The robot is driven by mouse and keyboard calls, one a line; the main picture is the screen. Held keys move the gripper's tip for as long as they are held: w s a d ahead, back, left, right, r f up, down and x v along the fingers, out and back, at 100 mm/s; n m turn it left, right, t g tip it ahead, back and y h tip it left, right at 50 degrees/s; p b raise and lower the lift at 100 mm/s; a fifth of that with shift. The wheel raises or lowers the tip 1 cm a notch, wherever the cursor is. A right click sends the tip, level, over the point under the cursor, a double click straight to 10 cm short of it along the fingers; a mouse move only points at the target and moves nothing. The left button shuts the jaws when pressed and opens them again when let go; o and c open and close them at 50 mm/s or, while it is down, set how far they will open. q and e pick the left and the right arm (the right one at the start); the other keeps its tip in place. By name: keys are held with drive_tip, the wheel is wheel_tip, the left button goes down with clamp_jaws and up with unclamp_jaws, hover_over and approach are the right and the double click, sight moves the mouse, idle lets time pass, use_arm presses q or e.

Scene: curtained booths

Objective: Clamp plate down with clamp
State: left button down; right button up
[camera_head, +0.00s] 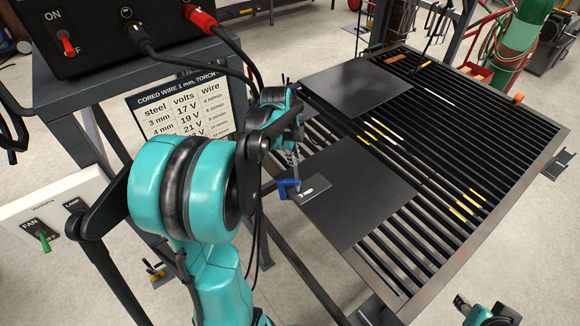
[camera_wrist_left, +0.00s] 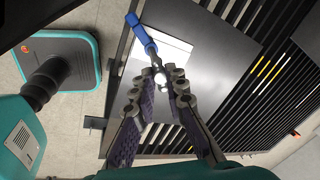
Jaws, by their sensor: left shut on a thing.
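A dark flat plate (camera_head: 365,205) lies on the near left part of the slatted table, and a second dark plate (camera_head: 358,85) lies farther back. A blue clamp (camera_head: 289,189) is at the near plate's left edge; its blue frame also shows in the left wrist view (camera_wrist_left: 140,33). My left gripper (camera_head: 294,150) is shut on the clamp, its fingers around the screw end in the left wrist view (camera_wrist_left: 158,84). I cannot tell whether the clamp presses on the plate.
The slatted table (camera_head: 440,255) has open gaps and several yellow-marked rods across it. A small orange block (camera_head: 518,98) is on its far right rim. A black power unit (camera_head: 110,35) with cables stands at the upper left, above a settings sign (camera_head: 185,108).

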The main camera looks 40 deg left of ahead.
use_arm(q)
drive_tip(key=m, duration=0.4)
drive_tip(key=shift+s+m, duration=0.15)
drive_tip(key=shift+m, duration=0.15)
drive_tip(key=c, duration=1.5)
unclamp_jaws()
drive_tip(key=shift+a, duration=0.1)
drive_tip(key=shift+s+r+n+p, duration=0.1)
drive_tip(key=shift+r+n+p, duration=0.35)
drive_tip(key=shift+n, duration=1.55)
drive_tip(key=shift+r+n+p, duration=0.3)
drive_tip(key=shift+r+n, duration=0.2)
drive_tip(key=shift+n, duration=1.5)
drive_tip(key=shift+s+r+n+p, duration=0.1)
drive_tip(key=shift+r+n+p, duration=0.35)
drive_tip(key=shift+n, duration=1.55)
